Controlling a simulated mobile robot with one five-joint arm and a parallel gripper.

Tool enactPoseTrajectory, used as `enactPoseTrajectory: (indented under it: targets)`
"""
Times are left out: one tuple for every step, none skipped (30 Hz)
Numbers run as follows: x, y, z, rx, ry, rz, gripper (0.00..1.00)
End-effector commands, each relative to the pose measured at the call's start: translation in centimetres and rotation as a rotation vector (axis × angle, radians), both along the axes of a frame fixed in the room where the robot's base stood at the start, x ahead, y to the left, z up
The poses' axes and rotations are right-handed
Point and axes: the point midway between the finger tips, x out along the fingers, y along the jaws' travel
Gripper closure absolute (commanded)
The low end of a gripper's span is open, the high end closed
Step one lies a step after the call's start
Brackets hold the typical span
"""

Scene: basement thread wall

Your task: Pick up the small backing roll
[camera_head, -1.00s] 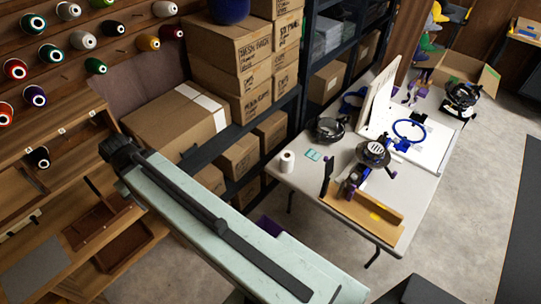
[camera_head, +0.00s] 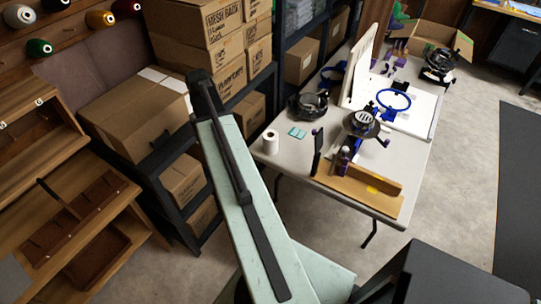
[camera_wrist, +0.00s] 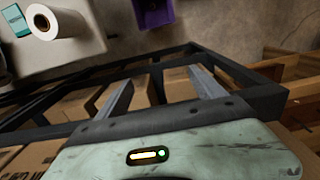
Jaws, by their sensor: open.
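The small backing roll (camera_head: 270,141) is a white roll standing upright on the left corner of the grey table (camera_head: 290,172). In the wrist view the roll (camera_wrist: 55,22) shows at the upper left, with its dark core opening visible. My gripper (camera_wrist: 160,86) is open in the wrist view, with two grey fingers spread apart and nothing between them. The roll lies beyond the fingers and to their left, apart from them. In the head view my pale green arm reaches up left of the table; I cannot make out the fingers there.
Teal cards (camera_head: 298,132) lie beside the roll, and a dark round device (camera_head: 308,106) stands behind. A dark shelf with cardboard boxes (camera_head: 184,178) is left of the table. In the wrist view, the shelf frame (camera_wrist: 265,98) runs close to the fingers. A purple bin (camera_wrist: 158,12) is on the floor.

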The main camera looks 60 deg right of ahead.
Motion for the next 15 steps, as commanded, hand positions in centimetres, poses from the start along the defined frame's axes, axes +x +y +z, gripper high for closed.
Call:
enactPoseTrajectory:
  targets:
    - [-2.0, -5.6, -3.5, 0.0, 0.0, -0.017, 0.21]
    - [-3.5, -8.2, -4.3, 0.001, 0.0, -0.017, 0.21]
    - [-5.5, -11.3, -5.2, 0.001, 0.0, -0.016, 0.21]
    - [-7.0, -13.3, -5.8, 0.001, 0.0, -0.014, 0.21]
    - [-8.3, -15.1, -6.3, 0.001, 0.0, -0.012, 0.21]
    - [-9.9, -17.0, -6.8, 0.001, 0.0, -0.01, 0.21]
    - [-10.9, -18.0, -7.0, 0.001, 0.0, -0.008, 0.21]
    - [-11.7, -18.9, -7.2, 0.001, 0.0, -0.007, 0.21]
    - [-12.6, -19.7, -7.3, 0.001, 0.0, -0.005, 0.21]
    - [-13.0, -20.1, -7.4, 0.001, 0.0, -0.003, 0.21]
    - [-13.3, -20.4, -7.4, 0.001, 0.0, -0.001, 0.21]
    - [-13.6, -20.6, -7.3, 0.001, 0.0, 0.0, 0.21]
    - [-13.7, -20.7, -7.3, 0.001, 0.0, 0.0, 0.21]
    - [-13.7, -20.7, -7.3, 0.0, 0.0, 0.0, 0.21]
    - [-13.7, -20.6, -7.3, 0.0, 0.0, 0.001, 0.21]
